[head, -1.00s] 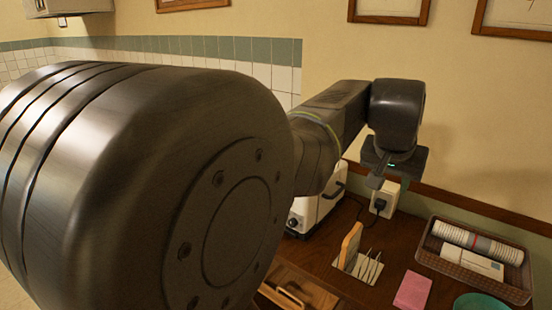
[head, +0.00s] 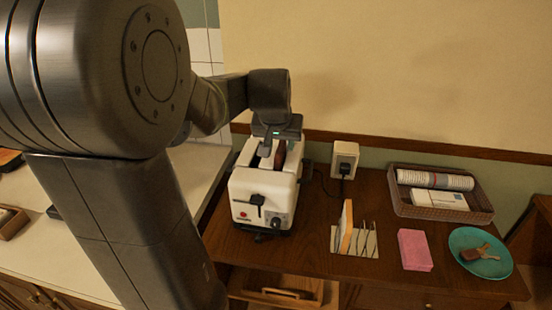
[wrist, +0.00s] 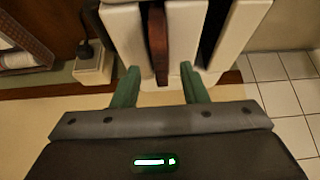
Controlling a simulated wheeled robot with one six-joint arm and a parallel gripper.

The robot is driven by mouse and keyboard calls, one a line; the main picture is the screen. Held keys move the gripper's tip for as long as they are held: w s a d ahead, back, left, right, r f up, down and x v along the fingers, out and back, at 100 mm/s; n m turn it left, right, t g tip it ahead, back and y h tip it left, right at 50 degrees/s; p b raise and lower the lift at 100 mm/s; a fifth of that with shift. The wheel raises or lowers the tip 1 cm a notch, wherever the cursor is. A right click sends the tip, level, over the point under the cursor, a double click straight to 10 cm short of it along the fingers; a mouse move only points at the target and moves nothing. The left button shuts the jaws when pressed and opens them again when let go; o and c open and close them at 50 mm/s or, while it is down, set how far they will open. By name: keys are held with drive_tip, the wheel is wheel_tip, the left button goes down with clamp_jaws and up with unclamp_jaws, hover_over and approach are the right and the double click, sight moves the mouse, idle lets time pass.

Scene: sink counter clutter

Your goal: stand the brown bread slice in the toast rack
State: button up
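The brown bread slice (head: 280,153) stands in a slot of the white toaster (head: 247,190), with its top sticking out. In the wrist view the slice (wrist: 158,42) shows as a dark brown upright strip. My gripper (head: 277,134) is over the toaster. In the wrist view its two green fingers (wrist: 160,72) are apart, one on each side of the slice's line, with visible gaps to it. The toast rack (head: 368,246) is on the counter right of the toaster. A pale bread slice (head: 346,226) stands at its left end; its slots to the right look empty.
A pink block (head: 414,250) and a teal plate (head: 466,240) with a brown item lie right of the rack. A basket (head: 400,207) is behind them. A wall socket (head: 344,160) with a plugged-in black cord is behind the rack. The toaster's other slot looks empty.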

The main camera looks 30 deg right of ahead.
drive_tip(key=shift+x, duration=1.1)
drive_tip(key=shift+w+f, duration=0.1)
drive_tip(key=shift+f, duration=0.15)
drive_tip(key=shift+f, duration=0.15)
clamp_jaws()
